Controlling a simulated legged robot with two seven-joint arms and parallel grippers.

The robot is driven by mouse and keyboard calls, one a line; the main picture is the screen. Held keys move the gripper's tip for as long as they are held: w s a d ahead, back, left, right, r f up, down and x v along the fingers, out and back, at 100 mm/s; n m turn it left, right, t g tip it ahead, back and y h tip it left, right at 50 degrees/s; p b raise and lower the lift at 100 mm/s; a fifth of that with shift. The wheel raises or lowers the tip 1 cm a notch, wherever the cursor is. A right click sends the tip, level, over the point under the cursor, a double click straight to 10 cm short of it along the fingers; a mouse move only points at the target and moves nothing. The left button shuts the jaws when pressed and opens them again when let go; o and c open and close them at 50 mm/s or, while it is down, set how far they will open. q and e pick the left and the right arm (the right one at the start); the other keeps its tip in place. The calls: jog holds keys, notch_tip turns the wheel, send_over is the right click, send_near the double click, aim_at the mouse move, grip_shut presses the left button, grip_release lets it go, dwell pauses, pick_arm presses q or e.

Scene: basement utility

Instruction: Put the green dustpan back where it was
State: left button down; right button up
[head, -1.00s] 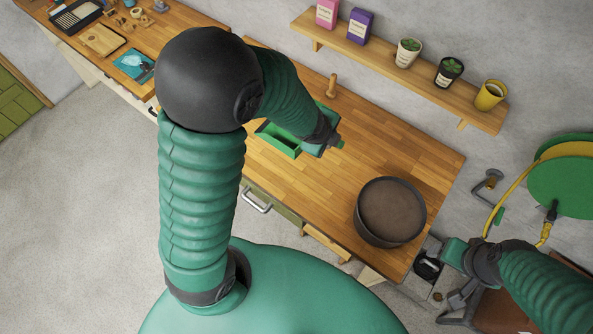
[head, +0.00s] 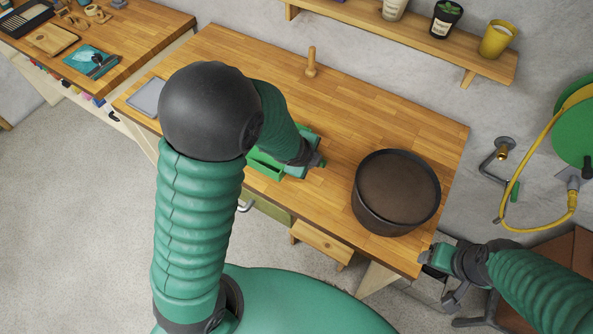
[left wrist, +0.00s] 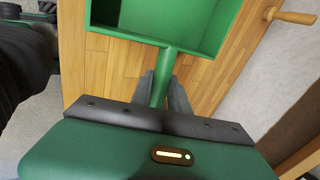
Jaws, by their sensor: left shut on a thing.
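The green dustpan (head: 266,166) is in the head view, over the front part of the wooden workbench (head: 335,120), partly hidden by my left arm. In the left wrist view the pan (left wrist: 208,22) opens towards the camera, and its handle (left wrist: 164,75) runs down between the fingers. My left gripper (left wrist: 163,90) is shut on that handle. In the head view the same gripper (head: 290,168) is mostly covered by my wrist. I cannot tell whether the pan touches the bench. My right gripper (head: 438,268) is low by the bench's right front corner, and its opening is unclear.
A large brown pot (head: 397,192) stands on the bench's right part. A hose reel (head: 575,125) is on the right wall. The bench middle is clear.

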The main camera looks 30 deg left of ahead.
pick_arm(q)
jog(key=f, duration=0.2)
jog(key=d+f, duration=0.1)
jog(key=d+f+b, duration=0.1)
jog(key=f, duration=0.1)
jog(key=shift+w+f, duration=0.15)
jog(key=shift+f, duration=0.15)
jog(key=shift+a, duration=0.4)
jog(key=c, duration=1.6)
grip_release()
jog(key=shift+a, duration=0.25)
jog(key=o, duration=0.3)
jog(key=shift+a+f, duration=0.1)
jog(key=shift+a, duration=0.1)
jog(key=shift+o, duration=0.2)
jog(key=shift+d, duration=0.4)
jog(key=shift+d+r, duration=0.1)
jog(key=shift+r, duration=0.4)
jog(key=a+p+v, duration=0.1)
jog(key=p+v, duration=0.2)
jog(key=v, duration=0.8)
jog(key=s+n+g+b, duration=0.1)
jog(key=s+n+g, duration=0.2)
jog(key=s+n, duration=0.6)
jog(key=shift+s+f+n, duration=0.15)
jog(key=shift+n, duration=4.35)
pick_arm(e)
jog(key=shift+w+d+f, duration=0.1)
jog(key=shift+w+d, duration=0.05)
jog(key=shift+d, duration=0.35)
